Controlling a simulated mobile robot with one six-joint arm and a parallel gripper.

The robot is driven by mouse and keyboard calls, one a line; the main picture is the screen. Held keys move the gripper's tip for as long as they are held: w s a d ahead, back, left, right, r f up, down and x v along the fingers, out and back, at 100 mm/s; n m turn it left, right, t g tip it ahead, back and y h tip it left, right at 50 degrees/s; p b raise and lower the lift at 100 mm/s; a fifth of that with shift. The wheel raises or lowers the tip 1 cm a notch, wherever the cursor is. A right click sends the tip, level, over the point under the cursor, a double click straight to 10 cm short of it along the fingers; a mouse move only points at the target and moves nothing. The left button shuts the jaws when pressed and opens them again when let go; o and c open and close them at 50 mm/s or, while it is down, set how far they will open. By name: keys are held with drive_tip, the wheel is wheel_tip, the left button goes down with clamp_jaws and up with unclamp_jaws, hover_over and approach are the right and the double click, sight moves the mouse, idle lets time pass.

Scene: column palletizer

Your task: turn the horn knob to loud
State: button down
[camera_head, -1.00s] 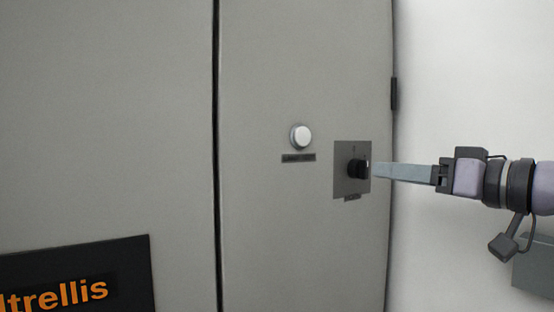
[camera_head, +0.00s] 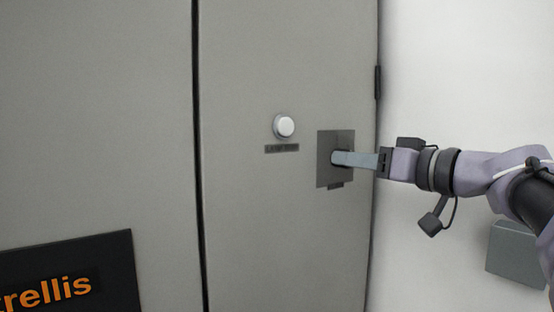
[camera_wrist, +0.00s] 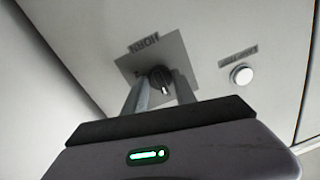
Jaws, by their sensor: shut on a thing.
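The horn knob is a small black knob on a dark grey square plate (camera_head: 323,172) on the cabinet door. In the head view the fingers mostly hide it. In the wrist view the knob (camera_wrist: 160,78) shows between my two fingers, with a light pointer line, on its plate labelled HORN (camera_wrist: 126,66). My gripper (camera_head: 338,158) reaches in from the right with its fingertips at the knob. In the wrist view my gripper (camera_wrist: 161,88) is shut on the knob, one finger on each side. The plate's scale marks are too small to read.
A round white button (camera_head: 284,126) with a dark label sits left of the plate; it also shows in the wrist view (camera_wrist: 241,75). A black sign with orange letters (camera_head: 70,280) is at lower left. A grey box (camera_head: 516,254) is at lower right.

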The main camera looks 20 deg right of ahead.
drive_tip(key=shift+m, duration=0.3)
drive_tip(key=m, duration=1.2)
drive_tip(key=m+t+h+b, duration=0.1)
drive_tip(key=m, duration=1.1)
drive_tip(key=shift+s+a+h, duration=0.1)
drive_tip(key=shift+a+h, duration=0.1)
drive_tip(key=shift+h, duration=0.1)
drive_tip(key=shift+m, duration=0.3)
drive_tip(key=c, duration=1)
unclamp_jaws()
